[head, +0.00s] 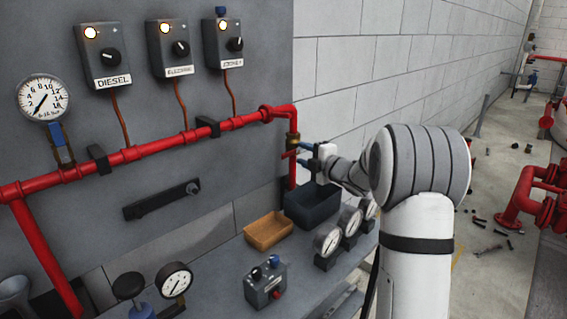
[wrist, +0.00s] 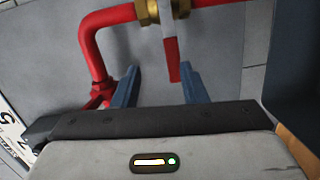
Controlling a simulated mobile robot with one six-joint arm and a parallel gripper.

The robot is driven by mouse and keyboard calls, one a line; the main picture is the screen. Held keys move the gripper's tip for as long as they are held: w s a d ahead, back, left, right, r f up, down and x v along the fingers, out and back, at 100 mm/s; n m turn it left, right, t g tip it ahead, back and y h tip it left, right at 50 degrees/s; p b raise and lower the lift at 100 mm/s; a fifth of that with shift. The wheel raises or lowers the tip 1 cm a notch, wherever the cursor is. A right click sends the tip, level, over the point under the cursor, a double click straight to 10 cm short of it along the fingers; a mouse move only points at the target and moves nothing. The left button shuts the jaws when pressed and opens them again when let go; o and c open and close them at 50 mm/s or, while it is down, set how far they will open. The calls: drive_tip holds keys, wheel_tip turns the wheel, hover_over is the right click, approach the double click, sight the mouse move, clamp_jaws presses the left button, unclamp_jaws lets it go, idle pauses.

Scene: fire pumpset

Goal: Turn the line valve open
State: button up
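The line valve has a brass body (head: 293,141) on the red pipe's vertical drop at the right of the panel. It also shows at the top of the wrist view (wrist: 160,10). Its lever (wrist: 171,55) is grey near the body and red at the end, and extends from the body toward my gripper. My gripper (wrist: 159,72) is open, its two blue fingers well apart. The lever's red end lies between them in the wrist view, nearer the right finger, with visible gaps on both sides. In the head view my gripper (head: 304,154) is at the valve; contact is hard to tell there.
A dark bin (head: 312,208) and a tan tray (head: 268,232) sit below on the bench, near several gauges. The red pipe (head: 235,123) runs along the panel under three control boxes. Red pipework (head: 525,195) and scattered small parts are on the floor at right.

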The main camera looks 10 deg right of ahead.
sight(289, 155)
drive_tip(key=shift+w+a+f+n+g+y, duration=0.1)
drive_tip(key=shift+a+f+n+g+y, duration=0.1)
drive_tip(key=shift+f+n+y, duration=0.35)
drive_tip(key=shift+w+a+f+n+g+y, duration=0.1)
drive_tip(key=shift+a+f+n+g+y, duration=0.1)
drive_tip(key=shift+f+n+y, duration=0.4)
drive_tip(key=shift+w+a+r, duration=0.1)
drive_tip(key=shift+w+a, duration=0.05)
drive_tip(key=shift+w, duration=0.05)
drive_tip(key=x, duration=0.7)
drive_tip(key=shift+a, duration=0.15)
clamp_jaws()
